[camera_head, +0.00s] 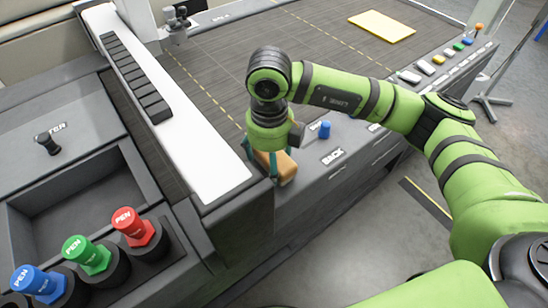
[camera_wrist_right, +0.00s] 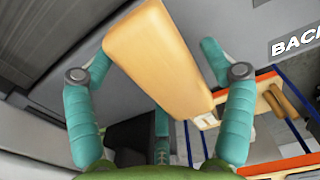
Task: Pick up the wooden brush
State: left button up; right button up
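The wooden brush (camera_head: 287,167) is a tan, block-like piece at the left end of the grey console, left of the word BACK. It fills the middle of the right wrist view (camera_wrist_right: 160,60), slanting from upper left to lower right. My right gripper (camera_head: 264,160) is over it, pointing down, with teal fingers. In the wrist view the fingers (camera_wrist_right: 158,60) are spread on both sides of the brush; a gap shows on the right, while the left tip is close to it. I cannot tell whether that tip touches. Bristles are not visible. My left gripper is not in view.
A blue knob (camera_head: 324,130) stands on the console close by. A white ledge with a black strip (camera_head: 140,80) lies left. Red (camera_head: 133,225), green (camera_head: 87,253) and blue (camera_head: 38,283) pen holders stand lower left. A yellow sheet (camera_head: 382,26) lies on the dark table.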

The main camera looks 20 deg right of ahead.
jog(key=c, duration=0.6)
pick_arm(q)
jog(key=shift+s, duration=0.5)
pick_arm(e)
jog(key=shift+c, duration=0.3)
jog(key=shift+r+b, duration=0.3)
jog(key=shift+r, duration=0.25)
notch_tip(320, 180, up, 3)
jog(key=shift+w+f+b, duration=0.1)
jog(key=shift+b, duration=0.5)
pick_arm(q)
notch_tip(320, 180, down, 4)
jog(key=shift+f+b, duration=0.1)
jog(key=shift+b, duration=1)
pick_arm(e)
jog(key=s+d+r, duration=0.6)
jog(key=s+r, duration=0.1)
jog(key=s, duration=0.2)
jog(key=shift+s+d, duration=0.25)
jog(key=shift+s, duration=0.15)
